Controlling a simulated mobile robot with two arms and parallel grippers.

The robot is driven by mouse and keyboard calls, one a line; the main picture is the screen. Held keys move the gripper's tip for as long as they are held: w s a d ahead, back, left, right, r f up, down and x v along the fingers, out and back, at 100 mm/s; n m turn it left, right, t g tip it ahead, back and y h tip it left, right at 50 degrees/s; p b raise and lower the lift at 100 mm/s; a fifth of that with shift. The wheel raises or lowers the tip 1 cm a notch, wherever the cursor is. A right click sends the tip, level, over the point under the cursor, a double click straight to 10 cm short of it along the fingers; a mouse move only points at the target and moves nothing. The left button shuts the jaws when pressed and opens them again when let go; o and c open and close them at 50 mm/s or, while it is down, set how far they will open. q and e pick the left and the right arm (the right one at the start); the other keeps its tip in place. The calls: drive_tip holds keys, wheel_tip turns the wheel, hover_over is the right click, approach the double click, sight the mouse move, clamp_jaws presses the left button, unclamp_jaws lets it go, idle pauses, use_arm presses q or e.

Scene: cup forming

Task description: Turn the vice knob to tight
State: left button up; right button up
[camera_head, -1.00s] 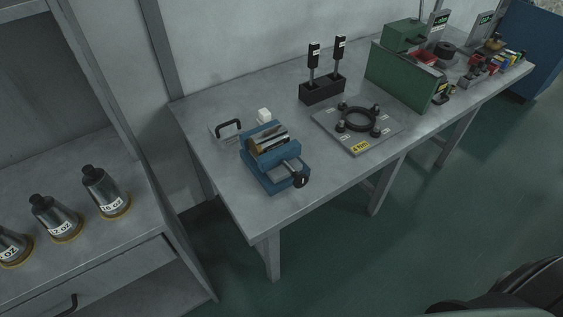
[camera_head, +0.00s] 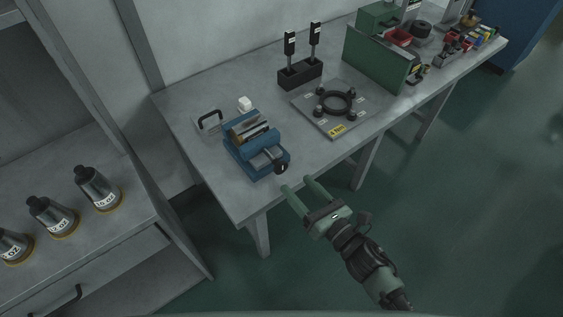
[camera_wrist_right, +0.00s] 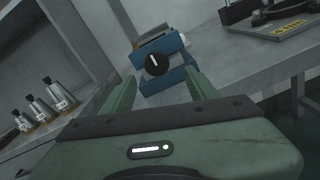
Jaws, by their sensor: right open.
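The blue vice (camera_head: 250,150) sits on the grey workbench near its front left edge, with a metal cylinder (camera_head: 249,128) lying in its top. Its black round knob (camera_head: 281,168) faces the front of the bench. In the right wrist view the knob (camera_wrist_right: 157,64) has a white mark that stands close to upright. My right gripper (camera_head: 296,184) is open and empty, just off the bench's front edge, with its fingers pointing to the knob. In the right wrist view the knob shows between the open fingers (camera_wrist_right: 160,92), farther off and apart from them. My left gripper is not in view.
A plate with a black ring (camera_head: 337,103) lies right of the vice. A black holder (camera_head: 300,74) with two upright tools stands behind. A handled plate (camera_head: 209,122) and white block (camera_head: 245,104) lie near the vice.

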sight(283, 169)
drive_tip(key=shift+n, duration=0.3)
drive_tip(key=x, duration=0.2)
drive_tip(key=p+x, duration=0.1)
drive_tip(key=x, duration=0.1)
drive_tip(key=r+x, duration=0.1)
drive_tip(key=x, duration=0.2)
drive_tip(key=shift+s+a, duration=0.1)
drive_tip(key=shift+a, duration=0.05)
drive_tip(key=shift+w+a+f+p, duration=0.1)
drive_tip(key=shift+w+a+p, duration=0.15)
drive_tip(key=shift+w+p, duration=0.1)
clamp_jaws()
